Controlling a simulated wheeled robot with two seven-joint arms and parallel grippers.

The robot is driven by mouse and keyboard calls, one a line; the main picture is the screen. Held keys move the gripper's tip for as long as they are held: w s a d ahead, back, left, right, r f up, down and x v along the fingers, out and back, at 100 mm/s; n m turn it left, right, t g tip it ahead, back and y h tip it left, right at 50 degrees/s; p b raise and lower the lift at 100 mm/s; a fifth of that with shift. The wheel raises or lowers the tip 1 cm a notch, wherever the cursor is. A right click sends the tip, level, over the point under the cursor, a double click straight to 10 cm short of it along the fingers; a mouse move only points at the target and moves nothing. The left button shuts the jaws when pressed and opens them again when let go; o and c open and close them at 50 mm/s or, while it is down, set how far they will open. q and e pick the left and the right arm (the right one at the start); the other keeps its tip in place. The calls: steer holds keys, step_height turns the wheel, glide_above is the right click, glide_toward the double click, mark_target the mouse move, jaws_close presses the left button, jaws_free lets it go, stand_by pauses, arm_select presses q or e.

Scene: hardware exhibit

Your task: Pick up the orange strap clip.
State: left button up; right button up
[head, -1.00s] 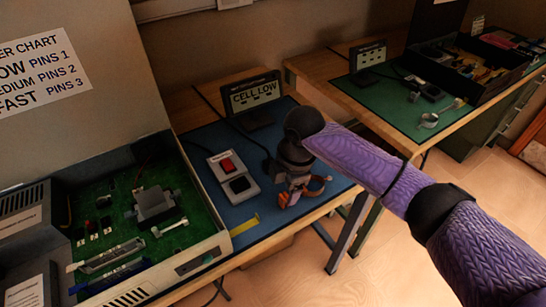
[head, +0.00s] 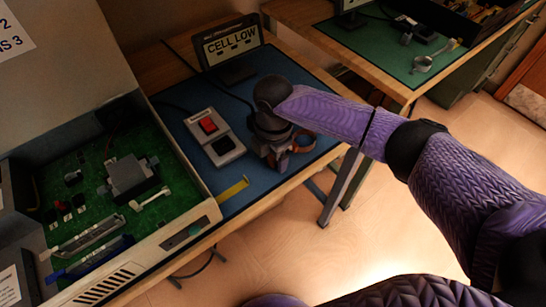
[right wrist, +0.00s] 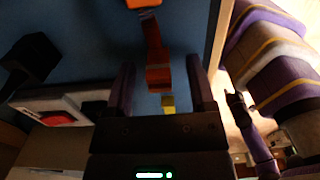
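The orange strap clip (right wrist: 158,75) lies on the blue mat. In the right wrist view its near end is between my right gripper's (right wrist: 162,88) two dark fingers, with a gap on each side. A band runs from it to another orange part at the top edge. In the head view an orange loop (head: 304,143) shows beside my right gripper (head: 280,160), which points down over the mat and hides the rest. The right gripper is open; whether its tips touch the mat is unclear. My left gripper is not in view.
A grey switch box (head: 213,137) with a red button stands left of the gripper. A "CELL LOW" display (head: 233,48) stands behind. A yellow strip (head: 232,190) lies at the blue mat's (head: 303,85) front edge. An open case with a green board (head: 150,212) is at left.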

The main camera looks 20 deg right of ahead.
jaws_close()
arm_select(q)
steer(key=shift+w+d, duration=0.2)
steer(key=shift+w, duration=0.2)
